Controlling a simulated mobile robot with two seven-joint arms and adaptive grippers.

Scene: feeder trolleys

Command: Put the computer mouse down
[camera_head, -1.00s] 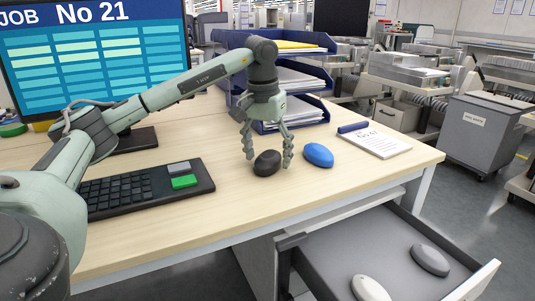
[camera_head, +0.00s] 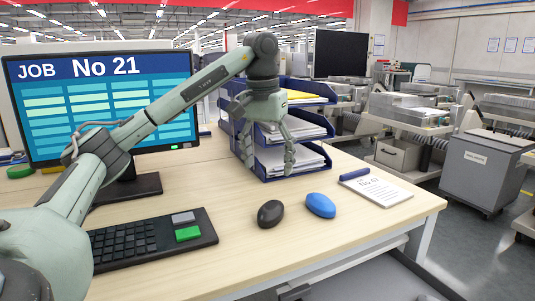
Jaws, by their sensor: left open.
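A black computer mouse (camera_head: 271,213) lies on the wooden desk (camera_head: 240,255), right of the keyboard. A blue mouse (camera_head: 320,205) lies just to its right, a small gap apart. My left gripper (camera_head: 268,163) is open and empty. It hangs above and behind the black mouse, in front of the blue letter trays, with its fingers spread and clear of both mice. My right gripper is not in view.
The black keyboard (camera_head: 140,240) with a green key is at left, the monitor (camera_head: 100,100) behind it. Blue paper trays (camera_head: 262,160) stand behind the gripper. A notepad (camera_head: 375,192) and blue marker (camera_head: 354,174) lie at right. An open drawer (camera_head: 370,285) is below the desk edge.

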